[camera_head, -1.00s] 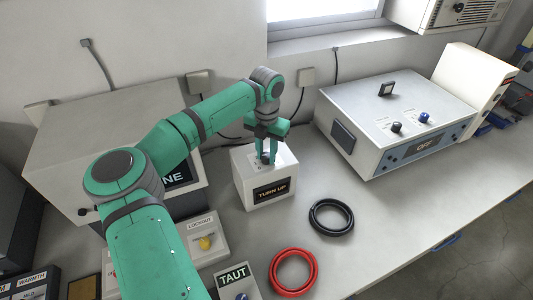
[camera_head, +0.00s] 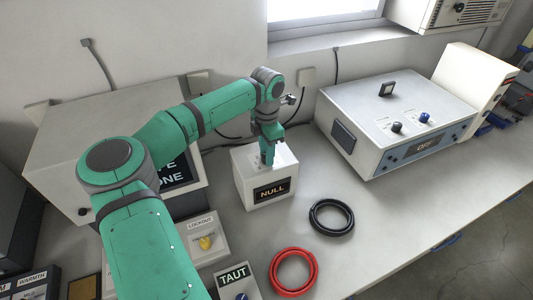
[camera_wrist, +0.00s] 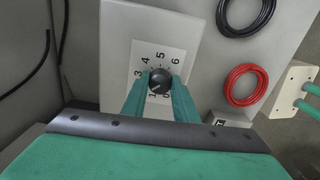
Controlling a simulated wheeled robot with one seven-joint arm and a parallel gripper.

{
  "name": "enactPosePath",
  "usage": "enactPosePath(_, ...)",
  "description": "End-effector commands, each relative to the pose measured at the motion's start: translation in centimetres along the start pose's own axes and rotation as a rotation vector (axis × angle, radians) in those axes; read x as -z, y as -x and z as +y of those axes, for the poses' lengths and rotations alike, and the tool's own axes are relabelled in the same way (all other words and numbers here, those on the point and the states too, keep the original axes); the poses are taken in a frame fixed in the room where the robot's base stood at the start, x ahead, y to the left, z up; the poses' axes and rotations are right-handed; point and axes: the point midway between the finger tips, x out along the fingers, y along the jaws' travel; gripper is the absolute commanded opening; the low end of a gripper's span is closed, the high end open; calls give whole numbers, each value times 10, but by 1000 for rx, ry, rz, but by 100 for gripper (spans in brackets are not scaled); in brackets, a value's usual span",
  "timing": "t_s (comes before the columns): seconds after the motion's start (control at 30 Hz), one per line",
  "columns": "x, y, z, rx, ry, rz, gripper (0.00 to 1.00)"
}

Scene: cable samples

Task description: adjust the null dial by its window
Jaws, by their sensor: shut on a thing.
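The null dial is a dark round knob (camera_wrist: 160,79) on a white numbered plate, set on top of a white box (camera_head: 244,181). The box's front window (camera_head: 271,190) reads "NULL". My gripper (camera_head: 267,160) points down over the box top. In the wrist view its two green fingers (camera_wrist: 160,88) are shut on the knob from both sides. The plate's numbers from 3 to 6 show around the knob, and the lower ones are partly hidden by the fingers. In the head view the fingers hide the knob.
A black cable coil (camera_head: 331,217) and a red cable coil (camera_head: 293,272) lie on the bench to the right. A large instrument (camera_head: 390,115) with an "OFF" display stands at the right. A lockout box (camera_head: 203,241) and a "TAUT" box (camera_head: 236,279) are in front.

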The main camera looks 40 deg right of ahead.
Motion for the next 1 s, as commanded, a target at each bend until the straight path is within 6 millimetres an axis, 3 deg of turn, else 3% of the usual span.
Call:
enactPosePath(0.57,1,1,0,-1,-37,0,4)
enactPosePath(0.6,1,1,0,-1,-37,0,31)
enactPosePath(0.67,1,1,0,-1,-37,1,45)
enactPosePath(1.0,1,2,0,-1,-37,0,45)
